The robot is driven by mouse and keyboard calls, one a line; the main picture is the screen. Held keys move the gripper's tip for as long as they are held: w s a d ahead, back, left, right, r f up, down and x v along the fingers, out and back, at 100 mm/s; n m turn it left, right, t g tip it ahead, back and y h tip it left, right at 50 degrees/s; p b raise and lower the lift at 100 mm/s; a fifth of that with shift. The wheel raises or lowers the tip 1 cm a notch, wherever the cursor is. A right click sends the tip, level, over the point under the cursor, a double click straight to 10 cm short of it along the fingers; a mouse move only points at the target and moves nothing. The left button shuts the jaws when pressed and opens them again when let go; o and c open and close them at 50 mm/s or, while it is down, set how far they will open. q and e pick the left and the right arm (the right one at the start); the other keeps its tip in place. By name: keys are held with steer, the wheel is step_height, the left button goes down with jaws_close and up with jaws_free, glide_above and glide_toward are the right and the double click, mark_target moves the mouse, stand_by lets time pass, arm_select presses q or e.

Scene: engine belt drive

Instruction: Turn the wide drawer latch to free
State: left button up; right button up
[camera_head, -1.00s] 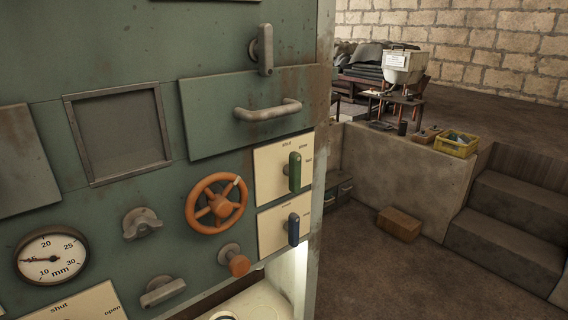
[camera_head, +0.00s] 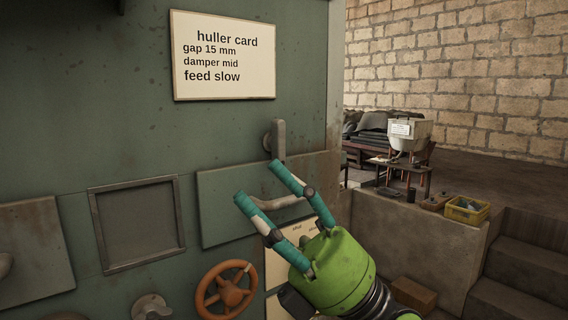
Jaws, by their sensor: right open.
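The wide drawer (camera_head: 222,212) is a green-grey front in the cabinet face, with a pale bar handle (camera_head: 277,203) partly hidden behind my fingers. The latch (camera_head: 277,140) is a grey lever on a round pivot just above the drawer's top edge. It stands upright, its lower end in front of the drawer's edge. My right gripper (camera_head: 258,183) has a green body and teal fingers. It is open and empty, in front of the drawer, with its fingertips below and left of the latch. I see no contact with the latch. My left gripper is not in view.
An orange handwheel (camera_head: 225,289) and a grey knob (camera_head: 150,307) are below the drawer. A framed recess (camera_head: 138,222) is to the left. A card (camera_head: 223,55) reading "gap 15 mm, damper mid, feed slow" hangs above. The cabinet's right edge is close to the latch.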

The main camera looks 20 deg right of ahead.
steer(key=a+n+g+h, duration=0.1)
steer(key=a+n+g, duration=0.2)
steer(key=n+g, duration=0.25)
steer(key=m+t+h, duration=0.4)
steer(key=t+h, duration=0.7)
steer(key=h, duration=0.7)
glide_toward(280, 137)
steer(key=w, duration=0.2)
steer(key=shift+n, duration=0.25)
steer(key=p+x, duration=0.1)
steer(key=x, duration=0.1)
steer(key=p+x, duration=0.1)
steer(key=x, duration=0.1)
steer(key=p+x, duration=0.1)
steer(key=x, duration=0.2)
steer(key=shift+s+a+p, duration=0.1)
steer(key=shift+a+p, duration=0.2)
steer(key=shift+p, duration=0.05)
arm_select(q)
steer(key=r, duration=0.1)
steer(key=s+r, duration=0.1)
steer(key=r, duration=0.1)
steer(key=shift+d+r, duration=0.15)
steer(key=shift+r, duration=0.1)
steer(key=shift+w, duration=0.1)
arm_select(e)
jaws_close()
